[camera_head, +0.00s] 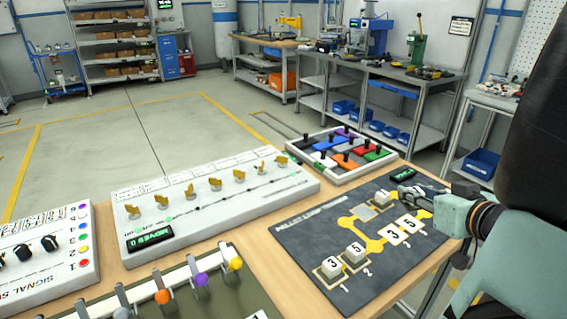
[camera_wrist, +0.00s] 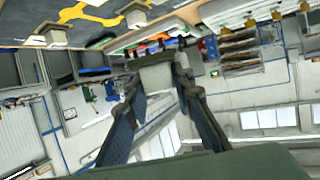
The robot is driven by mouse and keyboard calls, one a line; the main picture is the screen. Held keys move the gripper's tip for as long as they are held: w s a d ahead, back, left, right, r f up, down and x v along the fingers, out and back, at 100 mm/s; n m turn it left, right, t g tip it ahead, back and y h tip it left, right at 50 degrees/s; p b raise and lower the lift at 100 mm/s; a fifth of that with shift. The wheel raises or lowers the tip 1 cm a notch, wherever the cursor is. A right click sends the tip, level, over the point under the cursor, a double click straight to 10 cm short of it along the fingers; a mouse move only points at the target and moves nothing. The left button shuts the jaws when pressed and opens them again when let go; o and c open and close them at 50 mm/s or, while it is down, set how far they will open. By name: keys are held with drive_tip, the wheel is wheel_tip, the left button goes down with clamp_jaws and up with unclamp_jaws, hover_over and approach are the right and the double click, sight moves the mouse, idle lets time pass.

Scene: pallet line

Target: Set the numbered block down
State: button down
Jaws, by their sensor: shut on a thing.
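My gripper (camera_head: 397,193) reaches in from the right, lying nearly level over the far part of the dark mat (camera_head: 310,238). It is shut on a pale block marked 3 (camera_head: 382,198); in the wrist view this block (camera_wrist: 156,76) sits between the two fingertips. Whether it touches the mat is hard to tell. Two other pale blocks, a left one (camera_head: 331,266) and one marked 5 (camera_head: 355,253), stand on the near outlined squares of the mat.
A tray of coloured pieces (camera_head: 340,154) stands behind the mat. A long white panel with yellow knobs (camera_head: 215,205) is to its left. A rack with coloured balls (camera_head: 165,290) is at the front. A small dark display (camera_head: 403,173) sits at the mat's far edge.

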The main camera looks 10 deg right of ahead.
drive_tip(key=shift+w+a+f, duration=0.1)
drive_tip(key=shift+w+f, duration=0.05)
drive_tip(key=a+f+b+x, duration=0.15)
drive_tip(key=b+x, duration=0.25)
drive_tip(key=x, duration=0.6)
drive_tip(key=b, duration=0.3)
hover_over(364, 212)
drive_tip(key=f, duration=0.3)
drive_tip(key=shift+s+f, duration=0.3)
drive_tip(key=shift+s, duration=0.1)
drive_tip(key=shift+w+f, duration=0.2)
drive_tip(key=shift+f, duration=0.1)
drive_tip(key=shift+w+f+b, duration=0.1)
drive_tip(key=shift+f+b, duration=0.6)
drive_tip(key=shift+f, duration=0.85)
drive_tip(key=shift+f, duration=0.15)
drive_tip(key=c, duration=1.7)
unclamp_jaws()
drive_tip(key=shift+o, duration=0.2)
